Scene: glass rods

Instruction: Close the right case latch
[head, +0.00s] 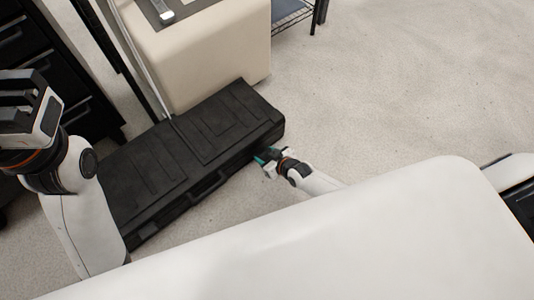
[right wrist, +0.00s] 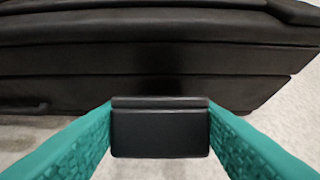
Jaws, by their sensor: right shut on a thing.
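The black case (head: 185,150) lies closed and flat on the floor in the head view. Its dark front side (right wrist: 150,65) fills the upper part of the right wrist view. My right gripper (head: 264,158) is at the right part of the case's front side. In the right wrist view its teal fingers are shut on the right case latch (right wrist: 160,128), a small black block between them. Whether the latch is fastened to the lid cannot be told. My left gripper (head: 25,105) is raised at the far left, away from the case; its finger opening is unclear.
A beige block-shaped cabinet (head: 205,55) stands behind the case. Dark drawers (head: 40,50) stand at the left and a wire rack (head: 290,12) at the top. Pale floor (head: 400,90) right of the case is clear.

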